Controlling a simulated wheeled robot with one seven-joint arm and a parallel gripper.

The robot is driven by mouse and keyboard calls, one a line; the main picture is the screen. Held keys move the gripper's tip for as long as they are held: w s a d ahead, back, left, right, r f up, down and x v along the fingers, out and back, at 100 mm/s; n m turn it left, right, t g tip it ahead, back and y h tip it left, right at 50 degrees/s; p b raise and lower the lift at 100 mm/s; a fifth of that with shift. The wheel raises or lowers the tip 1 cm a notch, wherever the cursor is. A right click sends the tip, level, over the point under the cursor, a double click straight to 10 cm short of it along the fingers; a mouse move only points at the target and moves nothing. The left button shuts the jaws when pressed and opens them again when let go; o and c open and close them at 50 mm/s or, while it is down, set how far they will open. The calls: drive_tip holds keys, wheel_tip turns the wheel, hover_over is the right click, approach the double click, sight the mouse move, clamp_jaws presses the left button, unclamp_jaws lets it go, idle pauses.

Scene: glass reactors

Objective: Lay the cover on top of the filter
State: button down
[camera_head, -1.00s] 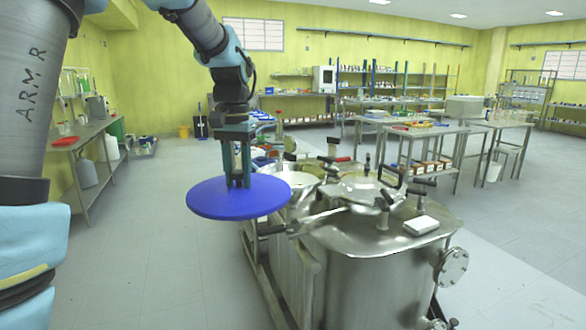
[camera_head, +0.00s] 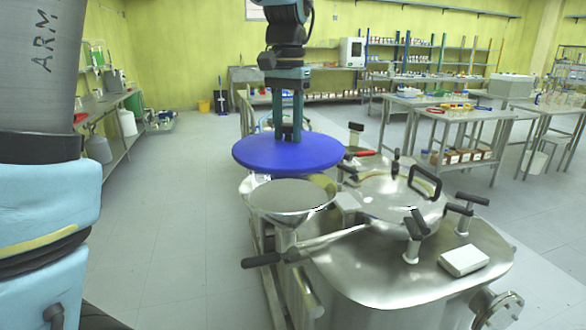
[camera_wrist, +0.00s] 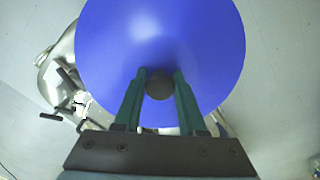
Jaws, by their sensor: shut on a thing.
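The cover is a round blue disc (camera_head: 290,154). My gripper (camera_head: 288,138) is shut on the cover's dark central knob and holds the disc roughly level in the air. In the wrist view the cover (camera_wrist: 160,40) fills the upper middle, with the knob between the fingers (camera_wrist: 160,88). The filter looks to be the round metal funnel (camera_head: 290,200) at the left edge of the steel reactor. The cover is above and behind the funnel in the head view, apart from it, and hides a little of its far rim.
The steel reactor (camera_head: 400,280) has a round lid with black handles (camera_head: 425,182) and several clamps right of the funnel. A bar with a black grip (camera_head: 262,260) sticks out below the funnel. A white box (camera_head: 463,261) lies on the reactor top. The floor at left is clear.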

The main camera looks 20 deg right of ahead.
wheel_tip(320, 180, down, 8)
drive_tip(key=p, duration=0.1)
drive_tip(key=shift+p, duration=0.3)
drive_tip(key=shift+f, duration=0.2)
drive_tip(key=shift+c, duration=2.4)
unclamp_jaws()
